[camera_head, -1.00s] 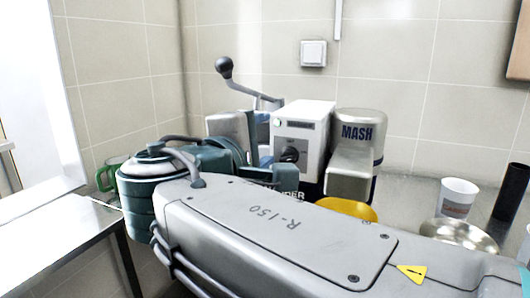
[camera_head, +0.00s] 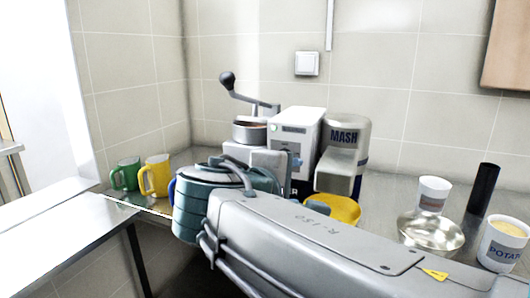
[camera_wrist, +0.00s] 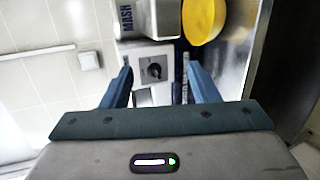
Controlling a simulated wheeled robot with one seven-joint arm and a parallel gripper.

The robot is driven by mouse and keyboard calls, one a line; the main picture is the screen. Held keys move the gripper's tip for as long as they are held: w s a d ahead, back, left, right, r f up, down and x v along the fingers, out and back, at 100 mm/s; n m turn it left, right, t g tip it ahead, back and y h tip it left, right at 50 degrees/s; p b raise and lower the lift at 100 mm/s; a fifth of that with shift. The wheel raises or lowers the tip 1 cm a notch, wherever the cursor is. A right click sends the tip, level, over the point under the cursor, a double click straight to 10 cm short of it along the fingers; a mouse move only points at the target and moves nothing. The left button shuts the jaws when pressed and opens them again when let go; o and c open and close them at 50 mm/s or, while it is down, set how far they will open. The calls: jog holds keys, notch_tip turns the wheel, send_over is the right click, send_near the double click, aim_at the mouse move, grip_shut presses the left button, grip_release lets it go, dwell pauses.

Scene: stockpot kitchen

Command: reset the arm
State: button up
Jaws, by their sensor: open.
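My gripper shows in the wrist view (camera_wrist: 160,85) with its two blue fingers apart and nothing between them. Beyond the fingers is the front of a white machine (camera_wrist: 152,68) with a dark knob; I cannot tell the exact gap to it. The white machine (camera_head: 298,128) stands behind the arm there, beside a silver dispenser marked MASH (camera_head: 344,145).
A yellow bowl (camera_head: 338,208) sits below the dispenser. A metal bowl (camera_head: 430,232), white cup (camera_head: 433,194), black cylinder (camera_head: 482,188) and POTATO cup (camera_head: 503,245) stand right. A green mug (camera_head: 125,174) and yellow mug (camera_head: 155,176) stand left. A lever press (camera_head: 250,130) stands behind.

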jog(key=s+d+f+m+g+y+p, duration=0.7)
jog(key=m+p, duration=0.6)
jog(key=p, duration=0.3)
jog(key=s+d+f+g, duration=0.1)
jog(key=s+d+g, duration=0.1)
jog(key=s+d, duration=0.1)
jog(key=shift+s+d+f+g, duration=0.3)
jog(key=shift+s+d, duration=0.05)
jog(key=shift+s, duration=0.35)
